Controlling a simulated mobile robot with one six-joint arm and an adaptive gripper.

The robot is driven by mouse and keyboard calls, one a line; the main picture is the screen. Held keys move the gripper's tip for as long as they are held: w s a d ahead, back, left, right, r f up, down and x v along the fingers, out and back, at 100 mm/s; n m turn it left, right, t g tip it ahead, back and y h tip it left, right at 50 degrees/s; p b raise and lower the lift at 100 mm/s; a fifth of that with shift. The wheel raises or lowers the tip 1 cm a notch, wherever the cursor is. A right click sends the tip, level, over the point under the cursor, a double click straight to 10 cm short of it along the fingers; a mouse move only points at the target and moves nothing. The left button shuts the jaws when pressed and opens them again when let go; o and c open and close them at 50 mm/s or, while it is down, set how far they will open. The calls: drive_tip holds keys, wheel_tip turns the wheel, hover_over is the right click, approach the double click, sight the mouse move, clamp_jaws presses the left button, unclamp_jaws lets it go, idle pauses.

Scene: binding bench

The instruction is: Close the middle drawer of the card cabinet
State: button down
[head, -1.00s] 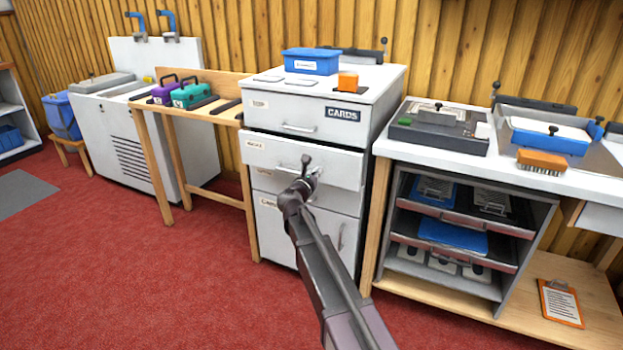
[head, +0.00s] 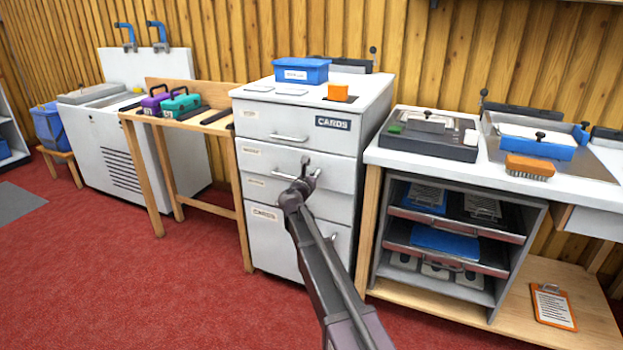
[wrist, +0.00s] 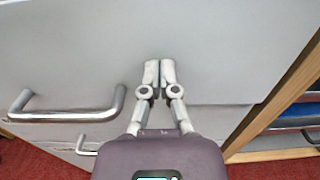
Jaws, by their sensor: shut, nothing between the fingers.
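The grey card cabinet (head: 371,127) stands in the middle of the head view, with a CARDS label on its top drawer. Its middle drawer (head: 335,172), below that one, looks flush or nearly flush with the cabinet front; I cannot tell if a small gap is there. My gripper (head: 307,166) is in front of this drawer and hides part of it. In the wrist view my gripper (wrist: 160,68) is shut and empty, fingertips at the drawer front (wrist: 215,50), right of the bar handle (wrist: 65,116). The tips seem to touch it.
A blue box (head: 301,70) and an orange block (head: 338,92) sit on the cabinet top. A wooden table (head: 213,124) with two cases is at left. A bench (head: 430,166) with an open tray rack is close at right. Red carpet (head: 150,290) in front is clear.

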drive_tip(key=shift+w+d, duration=0.25)
drive_tip(key=shift+w, duration=0.5)
drive_tip(key=v, duration=1.5)
drive_tip(key=shift+d, duration=0.1)
